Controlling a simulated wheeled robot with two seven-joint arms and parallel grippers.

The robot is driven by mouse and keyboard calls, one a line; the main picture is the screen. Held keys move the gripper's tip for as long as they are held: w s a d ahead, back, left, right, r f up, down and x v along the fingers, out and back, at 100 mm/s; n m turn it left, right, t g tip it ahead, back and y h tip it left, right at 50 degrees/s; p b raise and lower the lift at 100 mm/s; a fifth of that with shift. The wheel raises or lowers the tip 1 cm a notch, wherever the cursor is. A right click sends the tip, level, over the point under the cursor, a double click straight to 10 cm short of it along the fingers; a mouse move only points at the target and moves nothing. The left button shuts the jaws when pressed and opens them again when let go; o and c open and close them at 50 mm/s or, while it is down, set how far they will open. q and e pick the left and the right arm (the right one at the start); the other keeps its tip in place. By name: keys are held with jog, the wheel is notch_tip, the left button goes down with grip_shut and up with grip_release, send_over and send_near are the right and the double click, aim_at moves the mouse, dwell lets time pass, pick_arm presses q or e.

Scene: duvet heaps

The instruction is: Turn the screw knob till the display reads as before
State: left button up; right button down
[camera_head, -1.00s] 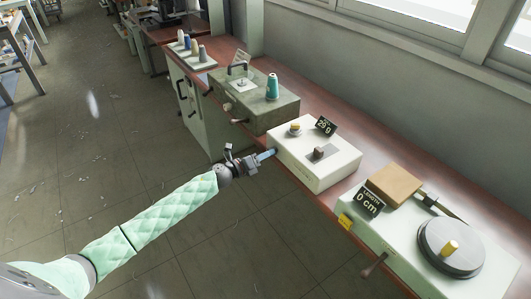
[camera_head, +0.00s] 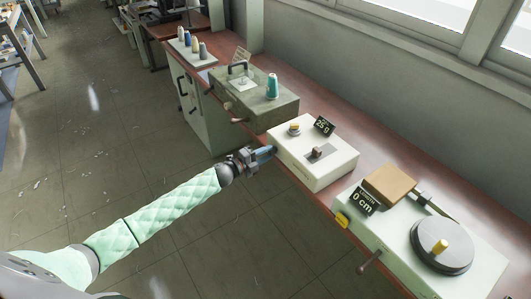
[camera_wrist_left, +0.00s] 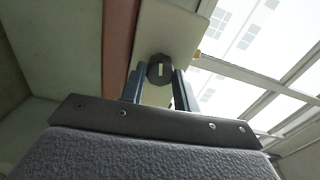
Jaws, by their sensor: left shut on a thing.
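A cream box (camera_head: 335,172) stands on the bench. Its small black display (camera_head: 323,126) seems to read 25 g, in small print. My left gripper (camera_head: 266,154) is at the left side of this box and hides the screw knob in the head view. In the left wrist view the dark round knob (camera_wrist_left: 160,69), with a pale stripe across its face, sits between the two fingers on the side of the box (camera_wrist_left: 172,28). The gripper is shut on it. My right gripper is not in view.
A pale green length gauge (camera_head: 395,235) with a 0 cm display (camera_head: 362,201) stands to the right on the red-brown bench (camera_head: 376,150). A grey-green box (camera_head: 260,108) bearing a teal spool (camera_head: 272,86) is to the left. The floor before the bench is open.

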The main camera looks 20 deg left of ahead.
pick_arm(q)
jog(key=shift+n, duration=0.5)
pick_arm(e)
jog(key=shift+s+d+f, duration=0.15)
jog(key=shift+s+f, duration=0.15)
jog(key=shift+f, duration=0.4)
pick_arm(q)
jog(key=o, duration=1)
jog(key=shift+a, duration=0.1)
jog(key=shift+c, duration=0.2)
jog(key=shift+s+a+f, duration=0.1)
jog(key=shift+s, duration=0.15)
jog(key=b+v, duration=0.2)
jog(key=v, duration=0.5)
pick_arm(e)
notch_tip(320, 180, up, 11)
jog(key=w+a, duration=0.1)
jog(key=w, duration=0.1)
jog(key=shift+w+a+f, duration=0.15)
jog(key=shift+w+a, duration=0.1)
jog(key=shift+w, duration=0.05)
